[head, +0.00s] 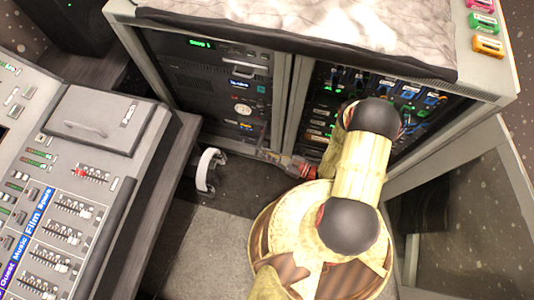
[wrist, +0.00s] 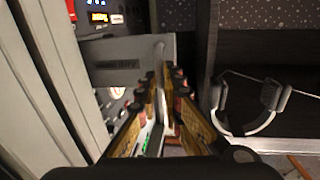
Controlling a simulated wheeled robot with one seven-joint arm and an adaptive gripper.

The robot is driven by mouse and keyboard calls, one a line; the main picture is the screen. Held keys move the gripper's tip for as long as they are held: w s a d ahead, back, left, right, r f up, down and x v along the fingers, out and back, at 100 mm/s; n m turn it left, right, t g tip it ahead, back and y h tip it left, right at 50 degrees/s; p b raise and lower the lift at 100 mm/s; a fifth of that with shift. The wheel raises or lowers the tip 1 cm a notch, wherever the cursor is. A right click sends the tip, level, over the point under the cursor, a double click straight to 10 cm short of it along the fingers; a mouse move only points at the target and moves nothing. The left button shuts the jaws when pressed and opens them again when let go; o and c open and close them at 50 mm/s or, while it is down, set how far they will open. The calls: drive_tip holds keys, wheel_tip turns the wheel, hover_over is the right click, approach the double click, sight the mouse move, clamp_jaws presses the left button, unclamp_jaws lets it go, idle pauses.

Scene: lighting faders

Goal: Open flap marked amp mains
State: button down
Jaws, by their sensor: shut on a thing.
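A grey flap (wrist: 128,62) with a dark label strip shows in the wrist view, beside the rack's front; its lettering is too blurred to read. A pale rounded bar (wrist: 158,48) stands at its right end. My gripper (wrist: 164,88) is at that end, with its jaws close together, shut on what looks like the flap's bar or edge. The fingers hide the exact contact. In the head view my gripper (head: 270,156) is low at the front of the left rack bay (head: 225,85). I cannot make out the flap clearly there.
White headphones (head: 207,172) hang at the mixing desk's side, left of my gripper; they show at the right in the wrist view (wrist: 246,118). The fader desk (head: 70,180) fills the left. A patch bay (head: 345,85) with blue plugs is in the right bay. Carpet between is clear.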

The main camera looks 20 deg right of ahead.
drive_tip(key=shift+w+d+r, duration=0.15)
drive_tip(key=shift+w+d, duration=0.3)
drive_tip(key=shift+w, duration=0.1)
drive_tip(key=shift+w+d+r, duration=0.15)
drive_tip(key=shift+w+d, duration=0.25)
drive_tip(key=shift+w, duration=0.1)
drive_tip(key=c, duration=2)
unclamp_jaws()
drive_tip(key=shift+c, duration=0.2)
drive_tip(key=shift+o, duration=0.3)
drive_tip(key=shift+s+a+f, duration=0.1)
drive_tip(key=shift+s+a, duration=0.05)
drive_tip(key=shift+s, duration=0.05)
drive_tip(key=v, duration=1.2)
drive_tip(key=shift+s+a, duration=0.25)
drive_tip(key=shift+f, duration=0.1)
drive_tip(key=shift+s, duration=0.1)
